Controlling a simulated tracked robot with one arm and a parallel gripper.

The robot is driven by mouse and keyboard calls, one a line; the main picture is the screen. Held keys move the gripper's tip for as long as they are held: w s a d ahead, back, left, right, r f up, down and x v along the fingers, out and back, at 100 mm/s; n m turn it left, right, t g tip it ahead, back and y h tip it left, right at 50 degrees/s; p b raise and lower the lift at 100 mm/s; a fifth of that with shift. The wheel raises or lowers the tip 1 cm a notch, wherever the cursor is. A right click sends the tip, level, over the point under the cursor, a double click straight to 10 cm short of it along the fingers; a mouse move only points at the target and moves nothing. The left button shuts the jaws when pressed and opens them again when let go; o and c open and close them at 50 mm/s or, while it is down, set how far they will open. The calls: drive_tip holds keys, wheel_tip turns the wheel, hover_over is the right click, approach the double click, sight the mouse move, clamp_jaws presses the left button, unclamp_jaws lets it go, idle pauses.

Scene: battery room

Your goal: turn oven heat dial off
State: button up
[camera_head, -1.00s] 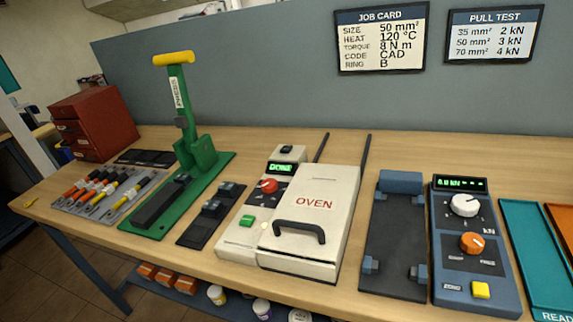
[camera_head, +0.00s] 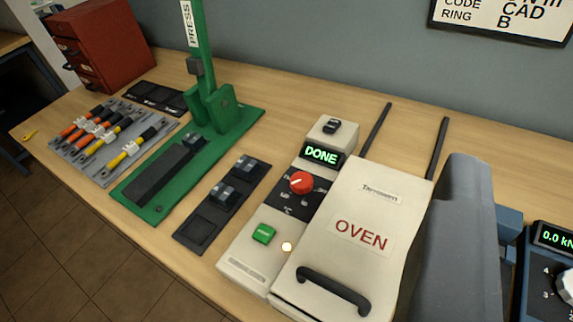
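The oven (camera_head: 350,195) is a cream box on the bench with a closed-looking lid marked OVEN and a black handle (camera_head: 333,291). On its left panel sits the red heat dial (camera_head: 302,183) with a white pointer line, on a black scale too small to read. Above the dial a display (camera_head: 322,155) reads DONE in green, with a black switch (camera_head: 332,126) behind it. A green button (camera_head: 263,233) and a small lit lamp (camera_head: 287,246) are nearer the front. A grey arm part, probably mine, shows at right; my gripper's fingers are not visible.
The green press (camera_head: 205,130) stands left of the oven, with a black die block (camera_head: 222,197) between them. A cable rack (camera_head: 108,140) and red drawer cabinet (camera_head: 100,45) are farther left. A blue tester (camera_head: 545,270) is at right.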

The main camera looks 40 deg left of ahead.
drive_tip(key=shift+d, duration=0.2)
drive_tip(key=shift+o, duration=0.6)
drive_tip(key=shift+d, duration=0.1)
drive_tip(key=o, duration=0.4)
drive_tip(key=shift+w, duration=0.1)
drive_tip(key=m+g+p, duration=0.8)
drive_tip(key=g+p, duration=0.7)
drive_tip(key=p, duration=1.1)
hover_over(301, 180)
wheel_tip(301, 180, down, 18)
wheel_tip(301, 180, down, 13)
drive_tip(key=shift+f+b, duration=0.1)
drive_tip(key=shift+b, duration=0.25)
